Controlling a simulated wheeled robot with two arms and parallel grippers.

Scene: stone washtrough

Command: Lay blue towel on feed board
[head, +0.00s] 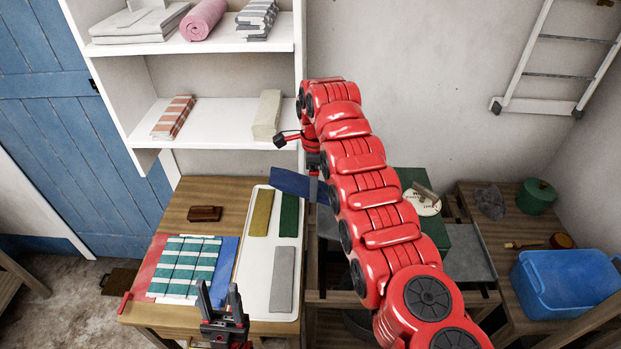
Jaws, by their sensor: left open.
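The dark blue towel (290,183) is a flat folded strip, held up at a tilt over the far right corner of the white tray. Its right end passes behind my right arm. My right gripper (313,170) is at the towel and appears shut on it; its fingertips are mostly hidden by the arm. My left gripper (220,296) is open and empty, low over the front edge of the wooden table. A grey plate (470,253) juts right from a green machine; another grey surface (328,224) shows left of the arm. I cannot tell which is the feed board.
The white tray (258,278) holds ochre, green and grey cloths. A striped teal cloth (188,267) lies left of it on a red and blue mat. A blue tub (566,283) and green pot (535,196) stand at right. White shelves (215,125) rise behind.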

